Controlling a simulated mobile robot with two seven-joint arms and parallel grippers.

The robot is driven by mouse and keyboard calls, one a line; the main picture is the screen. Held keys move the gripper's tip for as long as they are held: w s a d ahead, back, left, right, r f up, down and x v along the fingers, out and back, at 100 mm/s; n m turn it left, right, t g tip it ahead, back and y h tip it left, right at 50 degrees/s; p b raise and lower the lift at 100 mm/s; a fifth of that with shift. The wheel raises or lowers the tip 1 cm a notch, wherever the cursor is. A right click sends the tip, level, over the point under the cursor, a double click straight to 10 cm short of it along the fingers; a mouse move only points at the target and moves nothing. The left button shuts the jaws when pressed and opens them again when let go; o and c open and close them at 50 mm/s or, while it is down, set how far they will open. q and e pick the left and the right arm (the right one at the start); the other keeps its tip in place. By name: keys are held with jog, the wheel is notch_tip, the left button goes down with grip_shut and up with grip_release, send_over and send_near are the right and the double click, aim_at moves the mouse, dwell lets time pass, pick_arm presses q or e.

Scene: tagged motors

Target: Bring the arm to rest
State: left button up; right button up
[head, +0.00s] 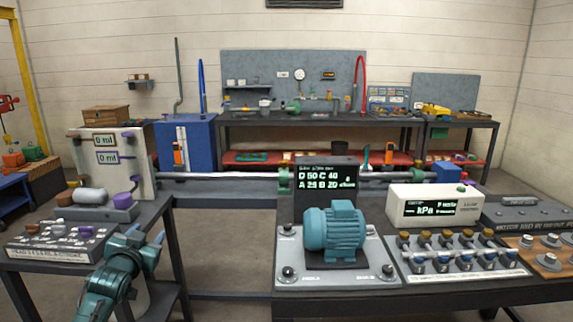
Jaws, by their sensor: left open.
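My left gripper (143,240) is at the lower left in the head view, its teal arm coming up from the bottom edge. Its two bluish fingers are apart and I see nothing between them. It is in front of the right side of the left bench, beside the panel of knobs. A teal motor (335,229) sits on a grey plate (300,277) on the front bench, well to the right of the gripper and apart from it. My right gripper does not show.
A dark display (327,189) stands behind the motor. A kPa meter (434,206) and a valve panel (462,257) are to the right. A floor gap separates the benches.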

pick_arm(q)
jog(key=s+d+f+g+h, duration=0.1)
jog(key=s+d+f, duration=0.4)
jog(key=s+f, duration=0.25)
jog(key=s+d+f+m+g+h, duration=0.1)
jog(key=s+d+f+g+h, duration=0.1)
jog(key=s+d+f, duration=0.45)
jog(key=s+d+f+g+h, duration=0.1)
jog(key=s+d+f, duration=0.3)
jog(key=s+f, duration=0.55)
jog(key=s+d+g, duration=0.1)
jog(key=s+d, duration=0.1)
jog(key=s, duration=0.5)
jog(key=s+d+g, duration=0.1)
jog(key=s+d, duration=0.1)
jog(key=s, duration=0.5)
jog(key=shift+s+d+n+h, duration=0.25)
jog(key=shift+s+n+h, duration=0.15)
jog(key=shift+c, duration=0.2)
